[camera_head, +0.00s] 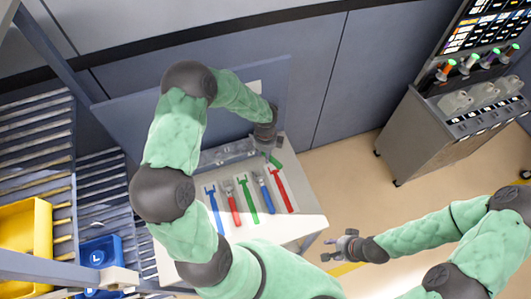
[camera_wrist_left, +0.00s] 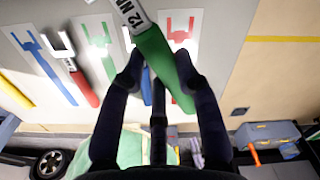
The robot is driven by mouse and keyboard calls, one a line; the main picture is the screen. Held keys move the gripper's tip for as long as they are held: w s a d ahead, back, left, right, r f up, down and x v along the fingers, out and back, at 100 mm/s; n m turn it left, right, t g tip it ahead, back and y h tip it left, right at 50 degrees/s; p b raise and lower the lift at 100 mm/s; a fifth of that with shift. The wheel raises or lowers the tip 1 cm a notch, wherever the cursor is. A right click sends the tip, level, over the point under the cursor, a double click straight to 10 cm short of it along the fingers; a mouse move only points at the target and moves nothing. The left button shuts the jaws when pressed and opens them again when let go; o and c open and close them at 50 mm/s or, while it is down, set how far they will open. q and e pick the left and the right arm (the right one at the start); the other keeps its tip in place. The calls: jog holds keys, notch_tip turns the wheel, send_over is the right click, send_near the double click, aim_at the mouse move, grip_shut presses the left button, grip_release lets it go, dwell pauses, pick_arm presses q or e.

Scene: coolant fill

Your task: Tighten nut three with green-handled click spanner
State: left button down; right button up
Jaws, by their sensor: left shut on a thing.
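My left gripper (camera_head: 266,146) is above the back right of the light work table (camera_head: 300,222). In the left wrist view its fingers (camera_wrist_left: 160,88) are shut on a green-handled spanner (camera_wrist_left: 163,66). The spanner's pale head carries a partly visible label reading "12 N". In the head view only a bit of its green handle (camera_head: 273,159) shows below the gripper. A grey fixture strip (camera_head: 222,154) lies along the table's back edge; nut three cannot be made out. My right gripper (camera_head: 343,246) hangs empty, fingers apart, right of the table.
Several red, blue and green tools or tool outlines lie on the table, including a red-handled spanner (camera_wrist_left: 75,78). A yellow bin (camera_head: 28,228) and a blue bin (camera_head: 100,258) stand at left. A grey cabinet (camera_head: 425,135) stands at right. The floor between is clear.

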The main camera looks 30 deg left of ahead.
pick_arm(q)
jog(key=shift+f+b, duration=1.15)
jog(key=shift+f, duration=0.35)
dwell(0.9)
jog(key=shift+s+m, duration=0.15)
jog(key=shift+m, duration=0.15)
jog(key=shift+s+a+m+p, duration=0.25)
jog(key=shift+s+m+p, duration=0.25)
jog(key=shift+p, duration=0.1)
jog(key=shift+s, duration=0.1)
dwell(0.4)
jog(key=shift+s+a+m+p, duration=0.35)
jog(key=shift+s+m+p, duration=0.15)
jog(key=shift+m, duration=0.2)
jog(key=shift+s+a+m, duration=0.1)
jog(key=shift+m, duration=0.2)
jog(key=shift+s+a+m+p, duration=0.25)
jog(key=shift+s+m+p, duration=0.15)
jog(key=shift+p, duration=0.25)
jog(key=shift+s+a+m, duration=0.15)
jog(key=shift+a+m, duration=0.05)
jog(key=shift+m, duration=0.2)
